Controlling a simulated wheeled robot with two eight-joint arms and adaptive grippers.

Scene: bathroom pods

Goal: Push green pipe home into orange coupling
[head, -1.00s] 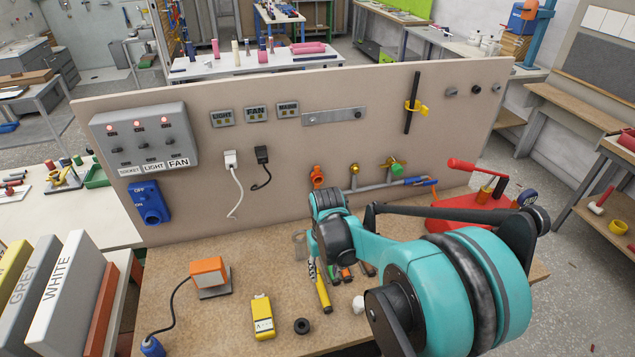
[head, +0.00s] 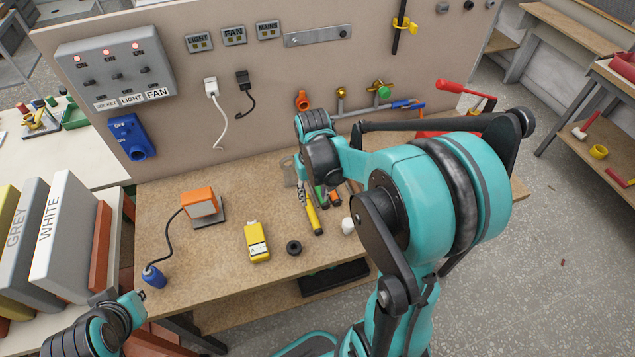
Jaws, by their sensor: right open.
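The orange coupling (head: 302,100) is low on the upright panel, at the left end of the pipework. A round green piece (head: 384,92) sits at the brass valve to its right. A green item (head: 320,194) also lies among the tools on the bench; I cannot tell which green part is the pipe. My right gripper (head: 300,168) is below the coupling, above the bench, apart from the coupling; it is open, its fingers mostly hidden behind my wrist. My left gripper (head: 134,303) is at the bench's front left corner, its jaws unclear.
A yellow tester (head: 257,242), a black ring (head: 294,247), a white piece (head: 347,226) and an orange lamp (head: 200,205) are on the bench. A red tool with a long handle (head: 466,90) stands at right. The bench's front middle is mostly clear.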

